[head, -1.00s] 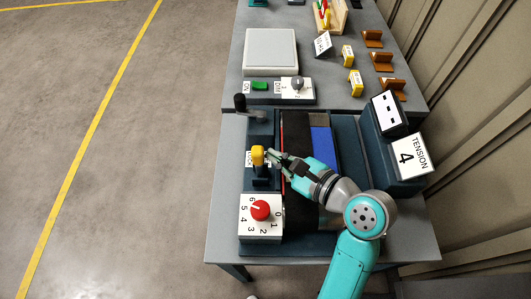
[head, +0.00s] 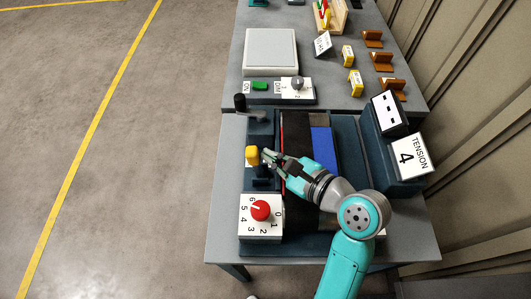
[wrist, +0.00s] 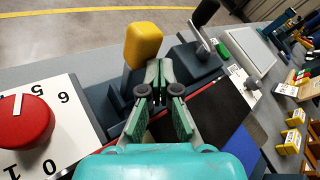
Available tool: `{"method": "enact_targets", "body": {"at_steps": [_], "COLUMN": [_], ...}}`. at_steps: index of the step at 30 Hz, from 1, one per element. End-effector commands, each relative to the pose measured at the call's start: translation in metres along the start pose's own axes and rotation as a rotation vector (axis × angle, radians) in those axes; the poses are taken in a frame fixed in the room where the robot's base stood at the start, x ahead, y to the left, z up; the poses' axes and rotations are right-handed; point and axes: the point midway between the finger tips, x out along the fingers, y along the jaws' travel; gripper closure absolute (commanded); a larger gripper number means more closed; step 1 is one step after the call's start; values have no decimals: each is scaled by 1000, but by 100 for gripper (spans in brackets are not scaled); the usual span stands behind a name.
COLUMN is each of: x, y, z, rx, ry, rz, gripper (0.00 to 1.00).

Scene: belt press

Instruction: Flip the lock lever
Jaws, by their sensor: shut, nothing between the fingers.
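The lock lever has a yellow grip (head: 252,155) on a dark base, left of the belt press. It also shows in the wrist view (wrist: 143,45), standing up just beyond the fingertips and a little to their left. My gripper (head: 268,157) is shut and empty, just right of the lever. In the wrist view my gripper (wrist: 159,75) has its fingertips together close to the lever's stem. I cannot tell whether they touch it. The label beside the lever is hidden in the head view.
A red knob (head: 260,210) on a white numbered dial sits in front of the lever. A black-handled crank (head: 240,103) stands behind it. The belt with its blue strip (head: 323,148) lies right, and the "TENSION 4" sign (head: 410,154) stands at far right.

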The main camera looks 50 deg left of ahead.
Motion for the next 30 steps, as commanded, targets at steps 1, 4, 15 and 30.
{"method": "enact_targets", "body": {"at_steps": [1,4,15,30], "x": [0,1,4,7], "y": [0,1,3,6], "z": [0,1,3,5], "rx": [0,0,0,-1], "ry": [0,0,0,0], "rz": [1,1,1,1], "gripper": [100,100,100,100]}}
